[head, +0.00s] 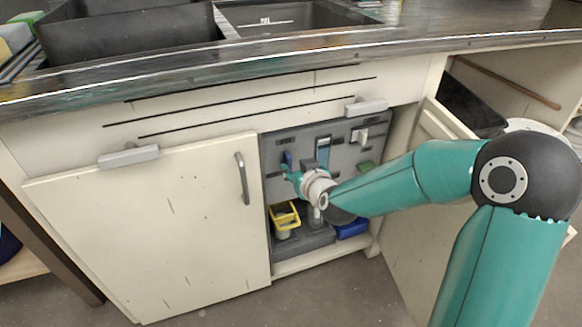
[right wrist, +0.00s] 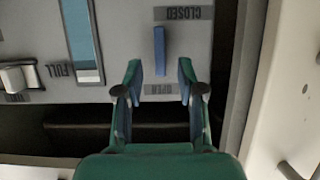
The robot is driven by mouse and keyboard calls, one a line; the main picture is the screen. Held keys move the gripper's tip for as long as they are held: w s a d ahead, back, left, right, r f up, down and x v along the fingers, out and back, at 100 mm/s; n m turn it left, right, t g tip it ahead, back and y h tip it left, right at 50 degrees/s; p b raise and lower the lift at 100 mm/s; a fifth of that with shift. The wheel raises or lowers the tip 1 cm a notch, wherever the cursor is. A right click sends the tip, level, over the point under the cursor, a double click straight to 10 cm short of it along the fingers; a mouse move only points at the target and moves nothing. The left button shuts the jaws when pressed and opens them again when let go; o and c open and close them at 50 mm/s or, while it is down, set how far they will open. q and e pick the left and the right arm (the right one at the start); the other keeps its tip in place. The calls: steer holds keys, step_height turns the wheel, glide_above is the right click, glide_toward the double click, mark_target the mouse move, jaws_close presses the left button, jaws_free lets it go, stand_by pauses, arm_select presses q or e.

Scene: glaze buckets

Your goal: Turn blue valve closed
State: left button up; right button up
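The blue valve (right wrist: 160,48) is a narrow blue handle on a grey panel (head: 300,140) inside the cabinet. In the right wrist view it stands upright, with a CLOSED label (right wrist: 184,13) above it and an OPEN label (right wrist: 161,89) below. My right gripper (right wrist: 159,76) is open, its two fingers apart on either side of the handle's lower end; contact cannot be told. In the head view my right gripper (head: 291,173) is at the panel, just by the blue valve (head: 287,158), and partly hides the panel. My left gripper is not in view.
A gauge (right wrist: 80,40) marked FULL and a white fitting (right wrist: 18,77) are beside the valve. A yellow bucket (head: 284,218) and a blue bucket (head: 352,228) stand below. The left cabinet door (head: 160,230) is shut; the right door (head: 410,250) is open. A countertop (head: 300,42) overhangs.

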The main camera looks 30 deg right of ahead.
mark_target(291, 164)
steer(key=shift+b+x, duration=0.3)
steer(key=shift+x, duration=1.75)
steer(key=shift+c, duration=0.3)
jaws_close()
